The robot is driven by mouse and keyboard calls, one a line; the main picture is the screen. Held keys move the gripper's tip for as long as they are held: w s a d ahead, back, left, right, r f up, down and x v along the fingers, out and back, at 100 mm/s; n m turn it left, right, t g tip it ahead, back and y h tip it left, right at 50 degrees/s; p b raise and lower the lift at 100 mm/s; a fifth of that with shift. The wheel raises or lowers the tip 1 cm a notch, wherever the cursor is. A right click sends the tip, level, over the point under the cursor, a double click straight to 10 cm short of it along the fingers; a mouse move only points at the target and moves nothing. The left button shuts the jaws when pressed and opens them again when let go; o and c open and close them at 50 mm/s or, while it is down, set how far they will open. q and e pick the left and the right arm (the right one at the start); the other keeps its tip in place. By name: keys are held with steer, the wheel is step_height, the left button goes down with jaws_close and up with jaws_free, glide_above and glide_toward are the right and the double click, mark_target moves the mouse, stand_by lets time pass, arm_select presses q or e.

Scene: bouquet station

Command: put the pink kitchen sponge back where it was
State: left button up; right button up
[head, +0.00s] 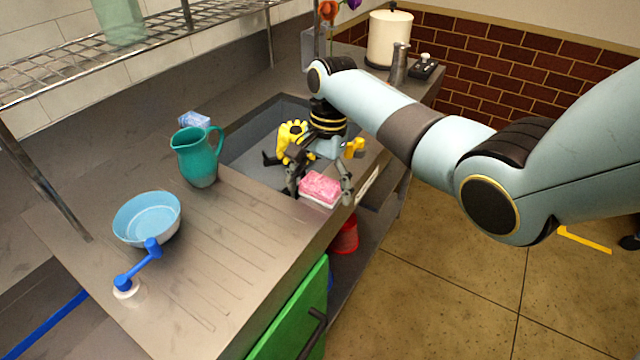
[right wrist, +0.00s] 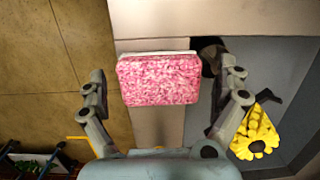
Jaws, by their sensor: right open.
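The pink sponge (head: 320,187) has a pale layer along one edge and lies at the front rim of the sink (head: 245,152), by the end of the ribbed drainboard. My right gripper (head: 319,197) is open above it, with one finger on each side. In the right wrist view the sponge (right wrist: 160,80) lies between the spread fingers (right wrist: 163,72), with a visible gap on both sides. Whether the fingertips are down at its height is hard to tell. My left gripper is not in view.
A yellow item (head: 292,140) is in the sink beside my right gripper. A teal jug (head: 196,158), a light blue bowl (head: 147,218) and a blue crank-shaped item (head: 140,264) stand on the left counter. A red container (head: 345,237) is below the front edge.

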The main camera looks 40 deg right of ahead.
mark_target(326, 178)
step_height(326, 178, up, 12)
steer(key=d, duration=0.1)
steer(key=shift+w+d, duration=0.25)
steer(key=shift+d, duration=0.15)
steer(key=shift+f, duration=0.1)
